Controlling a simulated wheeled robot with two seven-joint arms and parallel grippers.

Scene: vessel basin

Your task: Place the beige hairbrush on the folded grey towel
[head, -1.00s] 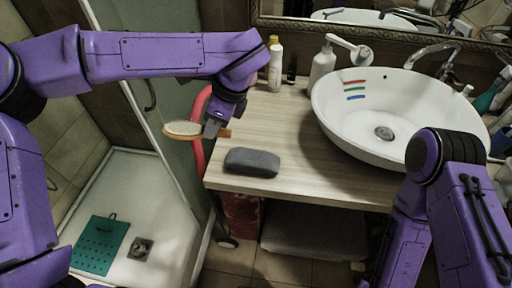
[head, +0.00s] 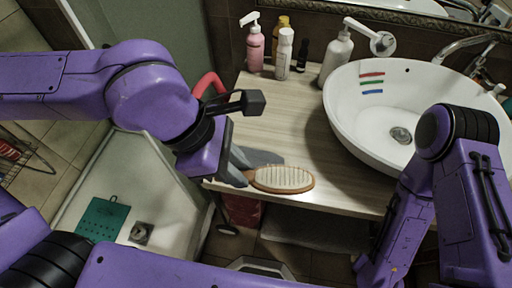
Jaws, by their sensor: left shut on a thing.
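The beige hairbrush (head: 284,179) has an oval head with pale bristles facing up and a brown wooden rim. My left gripper (head: 240,175) is shut on its handle end, and the head points right. The folded grey towel (head: 264,157) lies on the wooden counter near its front left edge, partly hidden behind my gripper and the brush. The brush shows just in front of the towel in the picture, near the counter's front edge. I cannot tell whether it touches anything below.
A white basin (head: 350,120) stands on the counter (head: 345,185) at the right. A pink pump bottle (head: 255,48), a white bottle (head: 284,55) and a white pump dispenser (head: 337,60) stand along the back. The counter between towel and basin is clear.

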